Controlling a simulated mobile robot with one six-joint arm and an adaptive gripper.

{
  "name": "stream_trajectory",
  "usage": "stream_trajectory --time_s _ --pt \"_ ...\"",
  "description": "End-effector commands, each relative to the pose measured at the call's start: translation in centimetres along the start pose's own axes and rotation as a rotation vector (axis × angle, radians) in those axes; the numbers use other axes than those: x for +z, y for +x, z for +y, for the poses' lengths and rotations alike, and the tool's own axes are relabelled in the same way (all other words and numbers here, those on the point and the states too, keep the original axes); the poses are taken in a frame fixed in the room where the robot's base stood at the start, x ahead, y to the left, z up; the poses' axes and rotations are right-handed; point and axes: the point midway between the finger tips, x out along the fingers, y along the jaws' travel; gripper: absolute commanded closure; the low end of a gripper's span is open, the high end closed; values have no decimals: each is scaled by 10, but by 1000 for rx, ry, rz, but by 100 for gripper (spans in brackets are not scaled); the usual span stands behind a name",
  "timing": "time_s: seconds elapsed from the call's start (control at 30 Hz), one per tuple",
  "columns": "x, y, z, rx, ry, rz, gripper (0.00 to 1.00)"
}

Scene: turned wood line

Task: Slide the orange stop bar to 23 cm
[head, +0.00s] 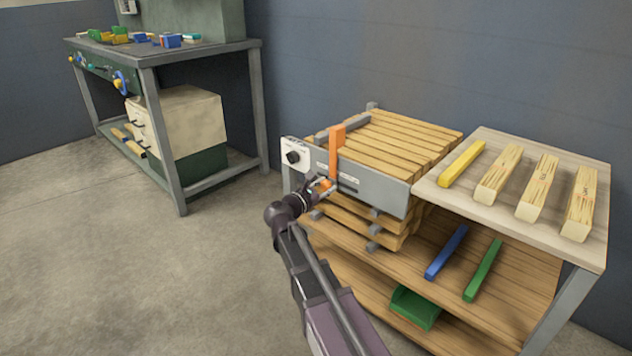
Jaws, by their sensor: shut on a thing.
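The orange stop bar (336,150) stands upright at the front face of a grey fixture (375,188), toward its left end, beside slatted wooden boards (405,142). Its lower end reaches down to my gripper. My gripper (322,185) is at the front of the fixture and is shut on the lower orange part of the stop bar. The fingers are small in the view and partly hidden by the wrist. Small pale labels or a scale show on the fixture's front face, but the markings are too small to read.
A white panel with a black knob (293,157) sits just left of the bar. A pale board (520,150) with a yellow bar and wooden blocks is at right. Blue and green bars (482,270) lie on the shelf below. A workbench (160,52) stands back left; floor between is clear.

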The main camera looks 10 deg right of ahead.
Motion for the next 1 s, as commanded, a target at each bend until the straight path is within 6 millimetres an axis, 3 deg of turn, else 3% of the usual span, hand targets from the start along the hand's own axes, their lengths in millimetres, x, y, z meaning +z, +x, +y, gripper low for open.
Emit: stream_trajectory --time_s 0.03,0.13,0.5,0.53,0.6,0.63,1.0 --pt "4 0 -14 -4 -1 -2 100" --pt "7 0 -26 -3 -1 -2 100" --pt "8 1 -28 -1 -1 -3 100" --pt "8 1 -28 -1 -1 -3 45" --pt "8 1 -28 -1 -1 -2 24" --pt "8 1 -28 -1 -1 -2 19" --pt "8 1 -29 -1 0 -1 19"
